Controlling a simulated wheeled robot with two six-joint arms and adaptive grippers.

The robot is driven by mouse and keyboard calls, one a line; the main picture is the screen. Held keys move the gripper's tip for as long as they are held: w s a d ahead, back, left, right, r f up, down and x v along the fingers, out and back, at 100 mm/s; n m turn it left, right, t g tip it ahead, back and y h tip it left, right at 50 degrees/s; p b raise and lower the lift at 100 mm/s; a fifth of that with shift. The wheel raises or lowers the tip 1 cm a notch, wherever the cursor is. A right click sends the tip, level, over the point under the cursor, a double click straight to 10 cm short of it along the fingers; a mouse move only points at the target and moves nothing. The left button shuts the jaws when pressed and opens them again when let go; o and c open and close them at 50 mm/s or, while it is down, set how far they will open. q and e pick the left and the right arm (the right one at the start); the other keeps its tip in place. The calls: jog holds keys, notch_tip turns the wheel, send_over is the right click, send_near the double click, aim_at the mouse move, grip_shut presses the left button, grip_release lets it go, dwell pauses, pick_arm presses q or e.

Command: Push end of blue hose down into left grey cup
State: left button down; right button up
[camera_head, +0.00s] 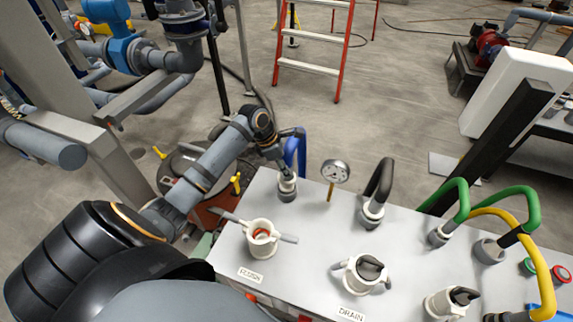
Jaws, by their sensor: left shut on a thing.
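The blue hose (301,151) bends behind my left gripper (283,160). The gripper is shut on the hose's end and reaches it from the upper left. The left grey cup (287,194) stands on the far left part of the pale panel, directly below the gripper. The hose end meets the cup's mouth; I cannot tell how deep it sits, as the fingers partly hide it. My right gripper is not in view.
A pressure gauge (335,172) stands just right of the cup. A white valve fitting (262,240) marked FLUSH is in front of it. A black hose (380,178), green hoses (455,190) and a yellow hose (541,275) are farther right. Bare panel (315,225) lies between the fittings.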

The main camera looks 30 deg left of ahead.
pick_arm(q)
jog(key=shift+f, duration=0.6)
jog(key=shift+f+p, duration=0.3)
jog(key=shift+f, duration=0.85)
jog(key=c, duration=0.7)
grip_release()
jog(key=shift+c, duration=0.2)
jog(key=v, duration=1.2)
